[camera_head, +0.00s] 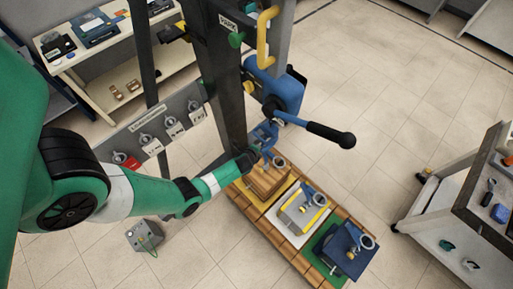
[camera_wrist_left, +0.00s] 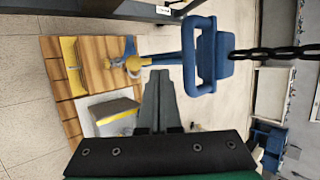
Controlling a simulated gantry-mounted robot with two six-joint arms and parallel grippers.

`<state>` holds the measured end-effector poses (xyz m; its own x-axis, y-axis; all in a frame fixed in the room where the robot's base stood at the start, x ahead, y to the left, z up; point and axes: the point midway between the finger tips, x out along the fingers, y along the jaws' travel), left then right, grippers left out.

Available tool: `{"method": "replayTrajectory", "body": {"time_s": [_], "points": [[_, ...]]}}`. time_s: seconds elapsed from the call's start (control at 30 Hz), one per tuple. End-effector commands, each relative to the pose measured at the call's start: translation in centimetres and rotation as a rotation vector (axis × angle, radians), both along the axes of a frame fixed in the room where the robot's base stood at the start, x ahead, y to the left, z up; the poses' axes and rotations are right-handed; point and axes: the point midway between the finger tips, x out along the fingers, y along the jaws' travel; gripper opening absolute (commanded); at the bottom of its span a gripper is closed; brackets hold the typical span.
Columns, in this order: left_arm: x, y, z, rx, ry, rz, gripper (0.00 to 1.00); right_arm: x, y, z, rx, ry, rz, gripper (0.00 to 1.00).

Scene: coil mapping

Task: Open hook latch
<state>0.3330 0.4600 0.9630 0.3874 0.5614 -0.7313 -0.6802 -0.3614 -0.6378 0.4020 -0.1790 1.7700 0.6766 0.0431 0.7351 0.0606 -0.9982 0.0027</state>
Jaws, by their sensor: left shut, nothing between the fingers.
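A blue hook assembly (camera_wrist_left: 170,61) hangs on a dark chain in the left wrist view. It has a blue rectangular loop (camera_wrist_left: 200,58) and a curved end (camera_wrist_left: 125,63) with a yellow part that looks like the latch. In the head view the blue hook (camera_head: 264,134) is beside the column, above the pallet. My left gripper (camera_wrist_left: 163,73) is shut and empty, with its grey fingertips close to the hook's shank. I cannot tell whether they touch it. In the head view the gripper (camera_head: 257,152) is partly hidden by the wrist and hook. My right gripper is not in view.
A wooden pallet (camera_head: 232,188) below carries several blocks with rings. A blue hoist body (camera_head: 285,92) and a black-gripped bar (camera_head: 330,134) are near the hook. A dark column (camera_head: 222,85) stands behind. A cart (camera_head: 440,165) stands at right, with open floor between.

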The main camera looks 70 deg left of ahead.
Motion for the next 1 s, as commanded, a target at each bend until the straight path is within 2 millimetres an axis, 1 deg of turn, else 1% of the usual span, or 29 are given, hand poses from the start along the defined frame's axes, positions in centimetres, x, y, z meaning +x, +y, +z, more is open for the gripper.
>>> {"method": "replayTrajectory", "body": {"time_s": [0.43, 0.7, 0.93, 1.0], "points": [[0.0, 0.0, 0.1, 0.0, 0.0, 0.0, 0.0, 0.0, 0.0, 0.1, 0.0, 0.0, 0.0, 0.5], [0.0, 0.0, 1.6, 0.0, 0.0, 0.0, 0.0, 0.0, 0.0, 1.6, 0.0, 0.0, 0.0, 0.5], [0.0, -0.1, 1.7, 0.0, 0.0, 0.0, 0.0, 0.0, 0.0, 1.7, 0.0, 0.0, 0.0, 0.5], [-0.1, -0.3, 2.2, 0.001, -0.002, -0.001, 0.0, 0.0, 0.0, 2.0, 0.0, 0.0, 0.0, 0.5]]}}
